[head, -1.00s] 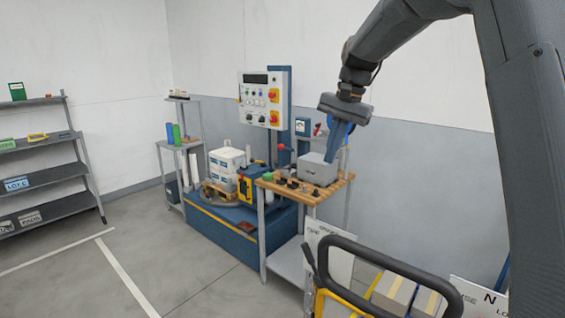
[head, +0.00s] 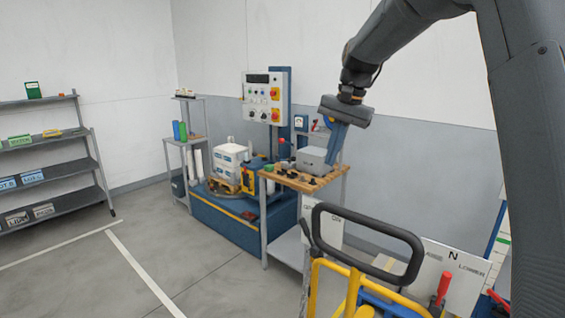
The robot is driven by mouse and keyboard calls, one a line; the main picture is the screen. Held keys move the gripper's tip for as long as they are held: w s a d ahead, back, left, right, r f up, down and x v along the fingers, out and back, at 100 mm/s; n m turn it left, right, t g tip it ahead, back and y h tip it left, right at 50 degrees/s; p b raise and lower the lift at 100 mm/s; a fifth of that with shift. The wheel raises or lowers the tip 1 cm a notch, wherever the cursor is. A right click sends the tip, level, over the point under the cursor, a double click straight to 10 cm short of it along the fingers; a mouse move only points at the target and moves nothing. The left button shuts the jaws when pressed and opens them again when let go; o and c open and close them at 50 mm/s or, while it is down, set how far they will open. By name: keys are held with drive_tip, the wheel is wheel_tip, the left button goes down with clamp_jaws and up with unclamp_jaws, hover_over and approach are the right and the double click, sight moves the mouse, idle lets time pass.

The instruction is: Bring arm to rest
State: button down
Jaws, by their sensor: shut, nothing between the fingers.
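My gripper (head: 334,155) hangs from my dark grey arm at the upper right of the head view. Its blue fingers point down and slightly left, shut with nothing seen between them. In the picture the fingers overlap the right side of a grey box (head: 313,158) on a wooden-topped bench (head: 330,180). I cannot tell whether they touch it.
A control panel (head: 264,98) stands behind a blue platform (head: 225,220) bearing a pallet of white boxes (head: 229,160). A black-handled yellow cart (head: 368,232) is close in front. Shelves (head: 60,170) stand at left. Floor at left centre is clear.

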drive_tip(key=s+d+f+n+t+h, duration=0.1)
drive_tip(key=s+d+f+n, duration=0.2)
drive_tip(key=s+f, duration=0.85)
drive_tip(key=s+d+f+n+t+h, duration=0.1)
drive_tip(key=s+d+f+n, duration=0.2)
drive_tip(key=s+f, duration=0.9)
wheel_tip(320, 180, down, 8)
drive_tip(key=s+g+b, duration=0.1)
drive_tip(key=s+b, duration=0.2)
drive_tip(key=b, duration=0.7)
drive_tip(key=shift+f+g, duration=0.25)
drive_tip(key=shift+g, duration=0.15)
